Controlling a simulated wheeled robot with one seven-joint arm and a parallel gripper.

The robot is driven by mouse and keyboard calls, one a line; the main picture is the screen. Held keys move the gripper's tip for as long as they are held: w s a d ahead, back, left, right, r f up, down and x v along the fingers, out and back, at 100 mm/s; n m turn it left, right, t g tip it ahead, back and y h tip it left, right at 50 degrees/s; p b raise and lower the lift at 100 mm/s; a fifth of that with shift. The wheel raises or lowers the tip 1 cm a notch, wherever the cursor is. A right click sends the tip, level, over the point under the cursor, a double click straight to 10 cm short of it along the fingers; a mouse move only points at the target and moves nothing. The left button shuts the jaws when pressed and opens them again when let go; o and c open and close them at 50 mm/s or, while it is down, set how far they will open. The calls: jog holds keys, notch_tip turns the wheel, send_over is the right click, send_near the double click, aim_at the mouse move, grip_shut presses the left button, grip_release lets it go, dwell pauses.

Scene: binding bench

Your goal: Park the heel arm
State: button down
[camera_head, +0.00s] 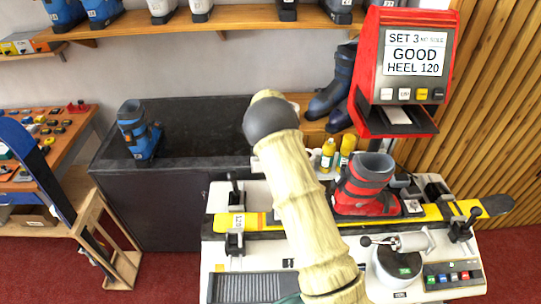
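The bench tester (385,292) is a white machine. A silver cylindrical arm with a black ball knob (410,241) sits on a round turret (398,270) at its front right; I take this to be the heel arm. It lies roughly level, with its knob end pointing left, in front of the yellow ski (300,222). A red boot (366,188) stands upright on the ski behind it. My own pale-sleeved arm crosses the middle of the view and hides part of the ski and bench. My gripper does not show.
A red display unit (365,80) reads "GOOD HEEL 120". Black-knobbed clamps (236,235) stand along the ski. Yellow bottles (328,154) stand behind. A blue boot (138,130) sits on the dark counter (200,120). A wooden rack (120,262) stands left; red floor lies between.

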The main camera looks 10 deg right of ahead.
jog(key=shift+w+r, duration=0.3)
jog(key=c, duration=1.1)
grip_release()
jog(key=shift+o, duration=0.5)
jog(key=shift+f, duration=0.2)
jog(key=s+r+b, duration=0.1)
jog(key=r+b, duration=0.1)
jog(key=r, duration=0.6)
jog(key=s+a+r+b, duration=0.1)
jog(key=s+r+b, duration=0.1)
jog(key=r, duration=0.7)
jog(key=shift+s+b, duration=0.15)
jog(key=shift+b, duration=0.25)
